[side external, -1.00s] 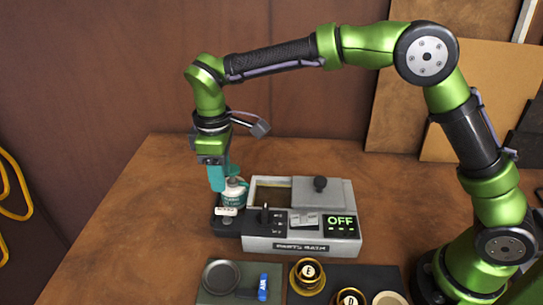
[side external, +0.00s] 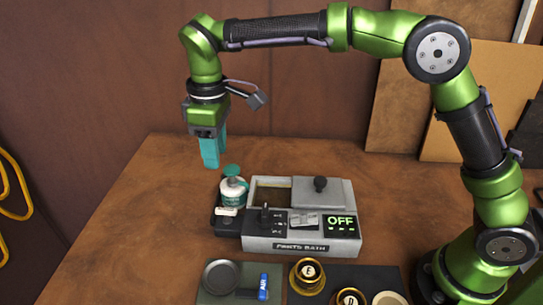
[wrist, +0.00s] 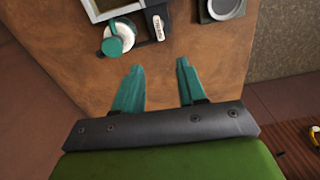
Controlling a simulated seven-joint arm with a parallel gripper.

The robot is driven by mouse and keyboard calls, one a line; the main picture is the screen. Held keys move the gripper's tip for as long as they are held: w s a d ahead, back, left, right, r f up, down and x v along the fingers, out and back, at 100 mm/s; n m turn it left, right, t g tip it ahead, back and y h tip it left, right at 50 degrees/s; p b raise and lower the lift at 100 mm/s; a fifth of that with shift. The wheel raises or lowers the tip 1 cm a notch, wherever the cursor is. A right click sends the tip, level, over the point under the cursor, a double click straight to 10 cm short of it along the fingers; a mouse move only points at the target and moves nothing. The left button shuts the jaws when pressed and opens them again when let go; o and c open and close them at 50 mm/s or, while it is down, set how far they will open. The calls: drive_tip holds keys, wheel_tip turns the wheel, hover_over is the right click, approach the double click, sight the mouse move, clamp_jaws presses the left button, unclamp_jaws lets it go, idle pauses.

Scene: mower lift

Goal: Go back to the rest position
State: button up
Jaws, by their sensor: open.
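My gripper (side external: 210,165) hangs in the air above and to the left of the teal-capped bottle, apart from it. In the wrist view my gripper's two teal fingers (wrist: 160,80) are spread with nothing between them. The bottle (side external: 233,191), white and teal with a teal top, stands upright on the dark ledge at the left end of the grey parts bath (side external: 300,247). The bottle also shows in the wrist view (wrist: 121,32), seen from above. The bath's display (side external: 341,222) reads OFF.
A grey lid with a dark knob (side external: 320,184) covers the right part of the bath. In front lie a green tray (side external: 213,297) with a round dish and a blue AIR item (side external: 263,286), and gold-rimmed knobs (side external: 308,274). Bare table lies left of the bath.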

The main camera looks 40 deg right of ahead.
drive_tip(key=s+d+r+m+t+y, duration=0.1)
drive_tip(key=s+d+r+m+t, duration=0.2)
drive_tip(key=s+d+m+t, duration=0.4)
drive_tip(key=s+d+m, duration=0.5)
drive_tip(key=s+d, duration=0.8)
drive_tip(key=d, duration=0.1)
drive_tip(key=shift+s+y, duration=0.35)
drive_tip(key=shift+y, duration=0.05)
